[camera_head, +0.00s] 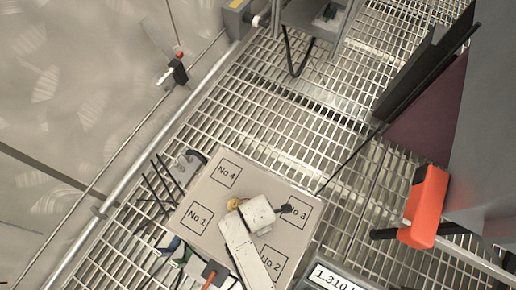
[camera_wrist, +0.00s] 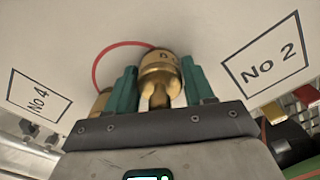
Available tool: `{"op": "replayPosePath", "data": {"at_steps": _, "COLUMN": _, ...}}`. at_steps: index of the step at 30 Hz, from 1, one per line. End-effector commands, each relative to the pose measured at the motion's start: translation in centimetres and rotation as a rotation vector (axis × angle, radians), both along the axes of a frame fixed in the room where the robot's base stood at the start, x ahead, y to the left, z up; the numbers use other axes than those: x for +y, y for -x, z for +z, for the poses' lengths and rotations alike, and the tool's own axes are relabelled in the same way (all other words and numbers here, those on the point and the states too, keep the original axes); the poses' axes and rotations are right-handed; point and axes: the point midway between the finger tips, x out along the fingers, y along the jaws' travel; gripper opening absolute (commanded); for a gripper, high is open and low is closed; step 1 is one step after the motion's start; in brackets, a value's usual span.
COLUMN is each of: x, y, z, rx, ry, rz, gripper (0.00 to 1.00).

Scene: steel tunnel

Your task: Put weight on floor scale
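A brass weight (camera_wrist: 160,72) with a narrow neck and knob is between the two green fingers of my gripper (camera_wrist: 159,84). The fingers lie close against both its sides and look shut on it. Another brass piece (camera_wrist: 103,101) is partly hidden behind the left finger. In the head view, a small brass piece (camera_head: 233,203) shows beside my white gripper housing, over the floor scale (camera_head: 222,222). The scale's pale plate has squares marked No 1 to No 4. My arm covers its middle. Whether the weight touches the plate, I cannot tell.
The scale display (camera_head: 333,279) reads about 1.310, cut by the frame edge. Metal grating (camera_head: 265,95) surrounds the plate. A bright orange part (camera_head: 428,207) stands at right, and a pipe rail (camera_head: 150,150) runs at left. A red curved line (camera_wrist: 104,62) passes behind the weight.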

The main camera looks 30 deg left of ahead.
Motion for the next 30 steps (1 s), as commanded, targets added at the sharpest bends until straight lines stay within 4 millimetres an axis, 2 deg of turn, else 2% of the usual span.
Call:
{"op": "replayPosePath", "data": {"at_steps": 1, "x": 0.0, "y": 0.0, "z": 0.0, "rx": 0.000, "ry": 0.000, "rz": 0.000, "gripper": 0.58}}
{"op": "replayPosePath", "data": {"at_steps": 6, "x": 0.0, "y": 0.0, "z": 0.0, "rx": 0.000, "ry": 0.000, "rz": 0.000, "gripper": 0.72}}
{"op": "replayPosePath", "data": {"at_steps": 13, "x": 0.0, "y": 0.0, "z": 0.2, "rx": 0.000, "ry": 0.000, "rz": 0.000, "gripper": 0.72}}
{"op": "replayPosePath", "data": {"at_steps": 16, "x": 0.0, "y": 0.0, "z": 0.9, "rx": -0.001, "ry": -0.001, "rz": 0.000, "gripper": 0.72}}
{"op": "replayPosePath", "data": {"at_steps": 20, "x": 0.0, "y": 0.0, "z": 3.1, "rx": -0.001, "ry": -0.001, "rz": -0.001, "gripper": 0.72}}
{"op": "replayPosePath", "data": {"at_steps": 30, "x": 0.0, "y": 0.0, "z": 9.9, "rx": -0.001, "ry": -0.001, "rz": -0.001, "gripper": 0.72}}
